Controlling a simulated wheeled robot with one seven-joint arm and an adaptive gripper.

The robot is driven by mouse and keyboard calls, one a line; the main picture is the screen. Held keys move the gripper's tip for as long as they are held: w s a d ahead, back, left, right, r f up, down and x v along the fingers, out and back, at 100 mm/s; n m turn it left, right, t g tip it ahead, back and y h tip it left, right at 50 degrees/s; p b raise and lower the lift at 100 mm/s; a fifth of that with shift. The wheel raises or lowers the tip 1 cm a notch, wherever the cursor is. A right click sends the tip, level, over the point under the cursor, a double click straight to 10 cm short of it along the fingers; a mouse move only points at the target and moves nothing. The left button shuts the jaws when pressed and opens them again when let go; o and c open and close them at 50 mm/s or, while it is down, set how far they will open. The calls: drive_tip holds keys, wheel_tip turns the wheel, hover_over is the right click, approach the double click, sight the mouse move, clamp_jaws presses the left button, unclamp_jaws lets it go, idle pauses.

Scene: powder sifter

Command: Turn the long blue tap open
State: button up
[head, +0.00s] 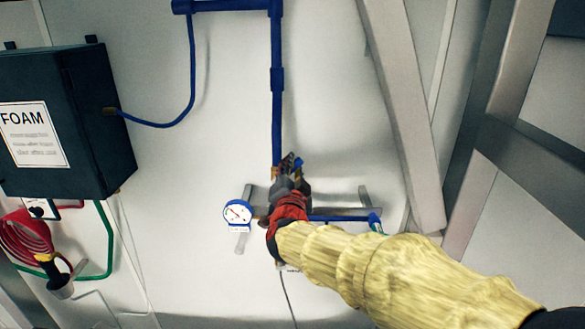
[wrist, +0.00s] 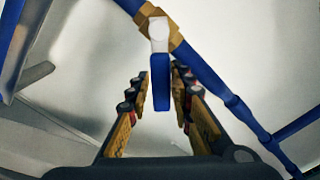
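The long blue tap handle (wrist: 161,82) hangs down in the wrist view from a white pivot (wrist: 158,34) on a brass valve body (wrist: 160,18) in the blue pipe. My gripper (wrist: 161,78) has its two fingers apart, one on each side of the handle, with narrow gaps; I see no clear contact. In the head view my gripper (head: 289,165) is at the lower end of the vertical blue pipe (head: 277,120).
A round pressure gauge (head: 237,213) is just left of my gripper in the head view. A horizontal blue pipe (head: 340,218) runs to the right. A dark FOAM box (head: 75,120) and a red hose coil (head: 27,240) are at left. Slanted grey beams (head: 405,115) stand at right.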

drive_tip(key=shift+o, duration=1.3)
drive_tip(key=shift+r, duration=0.1)
wheel_tip(320, 180, down, 5)
drive_tip(key=d+m+b, duration=0.2)
drive_tip(key=m, duration=0.7)
drive_tip(key=s+b, duration=0.2)
drive_tip(key=s, duration=0.6)
drive_tip(key=s+a+f+n+g+y, duration=0.4)
drive_tip(key=a+f+n+g, duration=0.1)
drive_tip(key=a+f+n, duration=0.4)
drive_tip(key=s+d+f+n+g+y+b, duration=0.1)
drive_tip(key=s+d+f+n+g+b, duration=0.1)
drive_tip(key=s+f, duration=0.6)
drive_tip(key=shift+s+f+n+g+b, duration=0.25)
drive_tip(key=shift+f+n+g+b, duration=0.25)
drive_tip(key=shift+n+g, duration=0.9)
drive_tip(key=shift+n+t, duration=0.3)
